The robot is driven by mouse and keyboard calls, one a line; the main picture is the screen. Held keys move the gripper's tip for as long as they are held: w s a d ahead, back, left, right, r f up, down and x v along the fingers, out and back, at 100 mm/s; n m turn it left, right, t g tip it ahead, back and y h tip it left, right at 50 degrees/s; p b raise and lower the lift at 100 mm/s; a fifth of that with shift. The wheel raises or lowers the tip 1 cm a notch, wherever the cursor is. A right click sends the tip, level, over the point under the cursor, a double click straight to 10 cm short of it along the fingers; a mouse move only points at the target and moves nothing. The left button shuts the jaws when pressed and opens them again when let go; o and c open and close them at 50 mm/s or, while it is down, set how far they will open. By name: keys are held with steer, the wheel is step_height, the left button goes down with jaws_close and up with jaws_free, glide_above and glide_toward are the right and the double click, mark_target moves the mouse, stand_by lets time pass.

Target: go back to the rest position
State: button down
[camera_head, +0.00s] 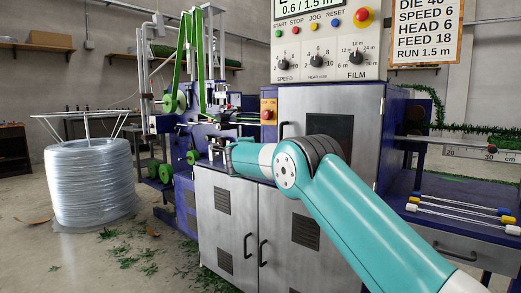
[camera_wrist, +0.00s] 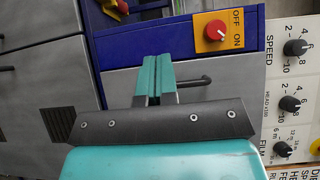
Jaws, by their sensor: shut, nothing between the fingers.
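My gripper (camera_wrist: 155,63) shows in the wrist view as two teal fingers side by side, closed together with nothing between them. Its tips point toward the front of the blue and grey machine and sit left of and below the red OFF/ON knob (camera_wrist: 215,32). In the head view my teal arm reaches in from the lower right, bends at the elbow and ends near the machine front. The fingers are hard to make out there. The red knob (camera_head: 268,113) shows just above and right of the arm's end.
Grey cabinet doors (camera_head: 228,222) stand below and behind the arm. A control panel (camera_head: 327,45) with knobs and a red button is above it. A large wire coil (camera_head: 90,184) stands at left. Green scraps litter the floor.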

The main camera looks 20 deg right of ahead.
steer(key=s+a+f+n+g+y, duration=0.1)
steer(key=s+a+n+g+y, duration=0.2)
steer(key=s+a+n, duration=0.4)
steer(key=s+a+f+n+g+y, duration=0.1)
steer(key=s+a+n+g+y, duration=0.2)
steer(key=s, duration=0.7)
steer(key=s+a+f+n+g+y, duration=0.1)
steer(key=s+a+n+g+y, duration=0.1)
steer(key=s+a+n+y, duration=0.35)
steer(key=s+a+f+n+g, duration=0.1)
steer(key=s+f+n+g, duration=0.3)
steer(key=s, duration=0.8)
steer(key=s+a+n+g, duration=0.2)
steer(key=s+n, duration=0.4)
steer(key=s, duration=0.7)
steer(key=s+a+f+n+g, duration=0.1)
steer(key=s+f+n+g, duration=0.3)
steer(key=s, duration=0.8)
step_height(320, 180, up, 28)
steer(key=t+p, duration=0.1)
steer(key=p, duration=2.5)
steer(key=shift+w+t+p, duration=0.2)
steer(key=shift+t+p, duration=0.1)
steer(key=shift+n, duration=0.35)
